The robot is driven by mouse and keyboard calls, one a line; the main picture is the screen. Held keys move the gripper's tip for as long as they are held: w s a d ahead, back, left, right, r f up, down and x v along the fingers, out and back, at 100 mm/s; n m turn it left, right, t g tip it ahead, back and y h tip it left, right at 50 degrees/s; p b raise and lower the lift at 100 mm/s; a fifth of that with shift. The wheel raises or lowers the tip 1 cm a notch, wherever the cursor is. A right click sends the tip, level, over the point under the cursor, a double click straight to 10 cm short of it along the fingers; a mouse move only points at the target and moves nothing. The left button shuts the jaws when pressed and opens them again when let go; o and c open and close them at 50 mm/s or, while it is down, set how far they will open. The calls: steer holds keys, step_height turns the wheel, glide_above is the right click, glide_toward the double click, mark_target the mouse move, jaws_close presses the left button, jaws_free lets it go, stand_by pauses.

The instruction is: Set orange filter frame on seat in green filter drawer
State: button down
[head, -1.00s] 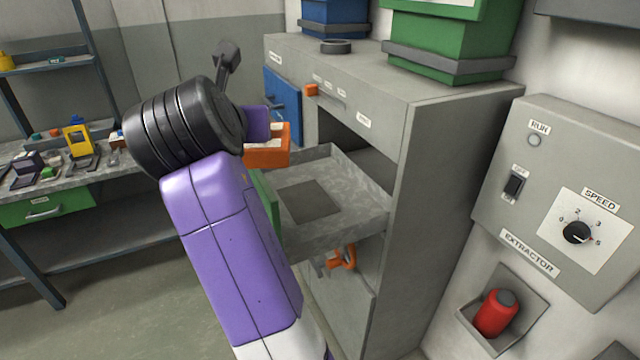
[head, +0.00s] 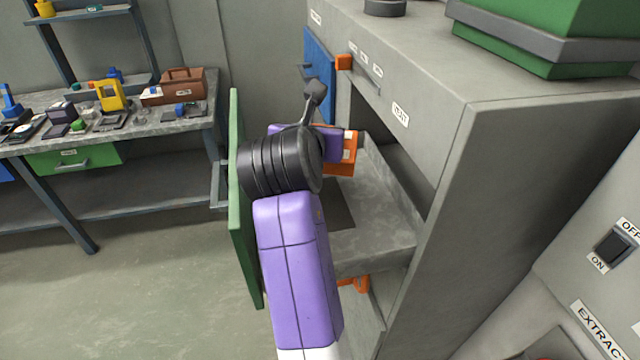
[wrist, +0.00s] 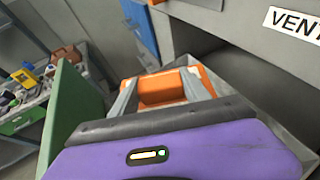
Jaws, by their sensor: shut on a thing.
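The orange filter frame (head: 346,160) is held in my gripper (wrist: 165,88), whose two grey fingers close on it in the wrist view, where the frame (wrist: 160,90) also shows. In the head view my wrist hides the fingers and part of the frame. The green filter drawer is pulled out, with a green front panel (head: 240,200) and a grey metal tray (head: 385,210). A dark square seat (head: 340,212) lies on the tray floor, partly hidden by my arm. The frame appears above the tray, towards its far side; its height above the floor is hard to tell.
The grey cabinet (head: 440,120) rises right of the drawer, with a dark opening behind the tray. A blue door (head: 318,75) stands at the cabinet's far end. An orange handle (head: 355,284) shows below the tray. A workbench (head: 150,125) with several items stands left.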

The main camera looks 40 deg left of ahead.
step_height(320, 180, down, 13)
steer(key=shift+s+r, duration=0.1)
stand_by(0.4)
steer(key=c, duration=0.5)
jaws_free()
steer(key=shift+f, duration=0.2)
steer(key=shift+r, duration=0.15)
steer(key=shift+v, duration=3.7)
steer(key=shift+s+d, duration=0.1)
steer(key=shift+d, duration=0.05)
